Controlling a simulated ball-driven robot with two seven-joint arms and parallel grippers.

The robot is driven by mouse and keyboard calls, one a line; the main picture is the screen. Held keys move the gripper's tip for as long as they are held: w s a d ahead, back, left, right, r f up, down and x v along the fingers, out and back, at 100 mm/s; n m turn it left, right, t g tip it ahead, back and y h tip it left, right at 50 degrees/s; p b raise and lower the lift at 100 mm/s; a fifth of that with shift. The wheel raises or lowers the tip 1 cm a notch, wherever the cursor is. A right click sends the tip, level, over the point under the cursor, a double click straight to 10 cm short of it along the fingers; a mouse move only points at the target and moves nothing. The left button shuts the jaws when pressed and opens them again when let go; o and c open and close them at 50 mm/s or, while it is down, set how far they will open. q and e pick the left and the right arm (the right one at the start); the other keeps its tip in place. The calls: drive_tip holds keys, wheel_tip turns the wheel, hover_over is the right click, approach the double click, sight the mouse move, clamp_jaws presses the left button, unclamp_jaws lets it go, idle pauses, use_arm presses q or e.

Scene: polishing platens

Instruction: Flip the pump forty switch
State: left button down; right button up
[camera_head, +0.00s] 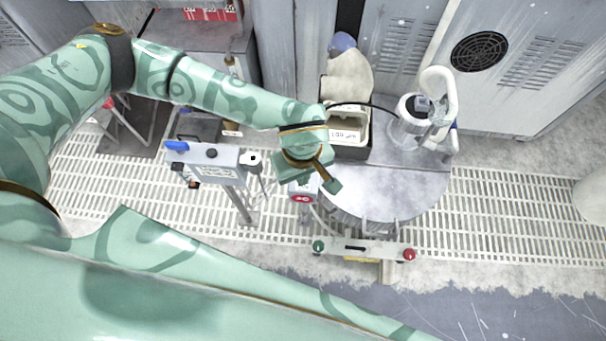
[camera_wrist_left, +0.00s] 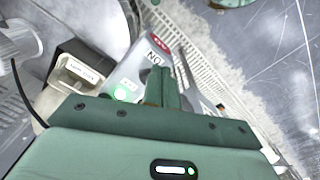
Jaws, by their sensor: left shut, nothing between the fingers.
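My left gripper (camera_head: 332,186) is shut and empty, above the left edge of the round platen table. In the head view a small box with a red mark (camera_head: 302,190) shows just below the gripper. My right gripper is not in view.
The round grey platen table (camera_head: 410,190) carries a labelled tray (camera_head: 347,137) and a white-handled device (camera_head: 412,115). A bar with green and red buttons (camera_head: 362,248) stands in front. A grey box on a post (camera_head: 215,165) stands left. Grated floor surrounds them.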

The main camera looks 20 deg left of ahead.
use_arm(q)
drive_tip(key=shift+f, duration=0.55)
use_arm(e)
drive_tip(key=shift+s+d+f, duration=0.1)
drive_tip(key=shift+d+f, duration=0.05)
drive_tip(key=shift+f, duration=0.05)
use_arm(q)
drive_tip(key=shift+f+b, duration=0.6)
drive_tip(key=shift+f, duration=0.5)
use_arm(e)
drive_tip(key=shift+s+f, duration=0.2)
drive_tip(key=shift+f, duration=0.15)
use_arm(q)
drive_tip(key=shift+r, duration=0.15)
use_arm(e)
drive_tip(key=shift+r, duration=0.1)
